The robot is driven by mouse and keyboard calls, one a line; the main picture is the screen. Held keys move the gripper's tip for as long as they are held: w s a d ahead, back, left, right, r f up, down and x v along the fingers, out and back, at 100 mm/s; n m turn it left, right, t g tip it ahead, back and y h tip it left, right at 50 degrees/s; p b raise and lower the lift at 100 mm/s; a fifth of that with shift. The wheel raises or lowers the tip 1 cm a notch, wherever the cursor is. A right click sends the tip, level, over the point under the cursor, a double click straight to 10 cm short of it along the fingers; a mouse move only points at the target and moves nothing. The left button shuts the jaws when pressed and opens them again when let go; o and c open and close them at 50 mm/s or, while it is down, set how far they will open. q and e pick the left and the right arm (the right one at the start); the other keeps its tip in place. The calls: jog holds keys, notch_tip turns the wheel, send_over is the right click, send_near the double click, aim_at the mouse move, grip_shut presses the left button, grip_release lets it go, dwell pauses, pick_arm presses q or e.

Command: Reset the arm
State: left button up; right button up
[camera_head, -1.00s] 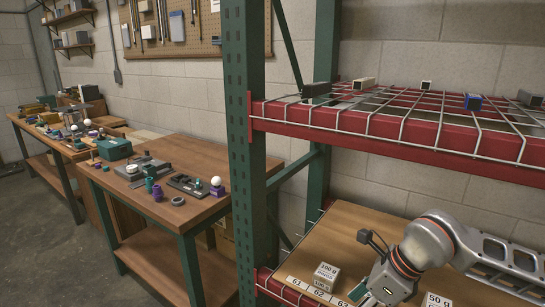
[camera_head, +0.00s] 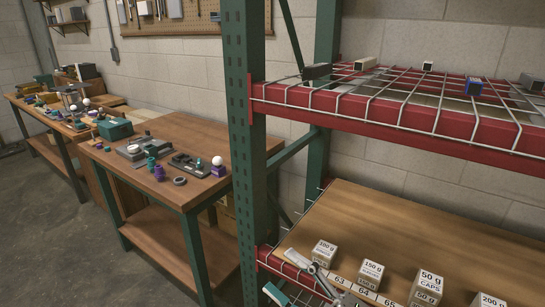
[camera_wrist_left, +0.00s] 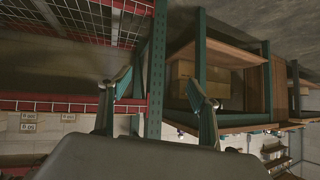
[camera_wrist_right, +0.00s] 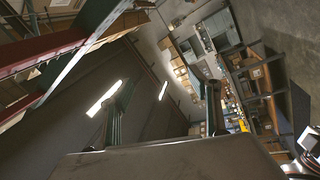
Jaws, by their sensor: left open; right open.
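Labelled boxes, among them a 50 g box (camera_head: 428,284) and a 150 g box (camera_head: 370,272), stand on the wooden lower shelf (camera_head: 400,225). Above is a red-beamed wire shelf (camera_head: 400,120). The green post (camera_head: 244,120) stands left, beside a workbench (camera_head: 190,135) with lamp parts.

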jog(key=d+f+m+t+h, duration=0.3)
jog(key=d+f+m+h, duration=0.4)
jog(key=f+m, duration=0.2)
jog(key=s+d+f+m+g+h, duration=0.1)
jog(key=s+d+f+m+h, duration=0.1)
jog(key=f, duration=0.5)
jog(key=s+d+f+m+g+h, duration=0.2)
jog(key=s+d+f+m+h, duration=0.1)
jog(key=s+d+f+m, duration=0.2)
jog(key=s+d+f+m+g+h+p, duration=0.1)
jog(key=s+d+f+m+g+h, duration=0.1)
jog(key=s+f, duration=0.5)
notch_tip(320, 180, down, 2)
jog(key=shift+s+d+f+m, duration=0.2)
jog(key=shift+d+m, duration=0.55)
jog(key=shift+m, duration=0.25)
